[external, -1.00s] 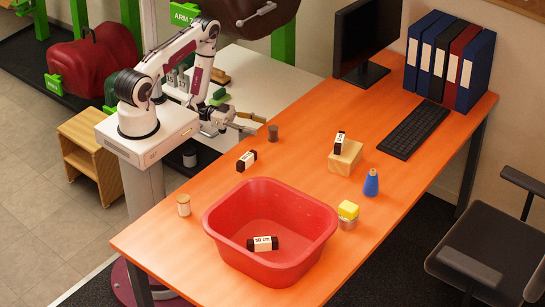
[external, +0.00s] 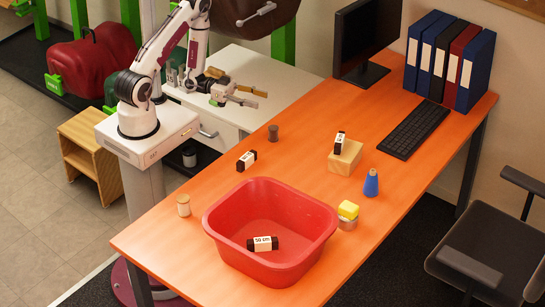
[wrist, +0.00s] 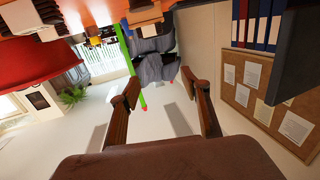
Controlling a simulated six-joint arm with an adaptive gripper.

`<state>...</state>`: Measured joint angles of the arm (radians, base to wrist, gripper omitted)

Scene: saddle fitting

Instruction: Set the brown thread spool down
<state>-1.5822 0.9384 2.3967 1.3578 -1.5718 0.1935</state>
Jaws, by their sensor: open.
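A small dark brown spool (external: 273,132) stands upright on the orange table (external: 300,165), near the table's left edge in the external view. It looks like the brown thread spool. My gripper (external: 250,96) is open and empty, above and to the left of the spool in the external view, apart from it. In the wrist view, my gripper's two brown fingers (wrist: 160,85) are spread with nothing between them. I cannot make out the spool in the wrist view.
A red basin (external: 218,222) holds a dark labelled roll (external: 262,244). Another labelled roll (external: 247,160) lies on the table, and one stands on a wooden block (external: 345,163). A pale spool (external: 183,205), blue bottle (external: 371,183) and yellow-topped tin (external: 348,215) stand around the basin.

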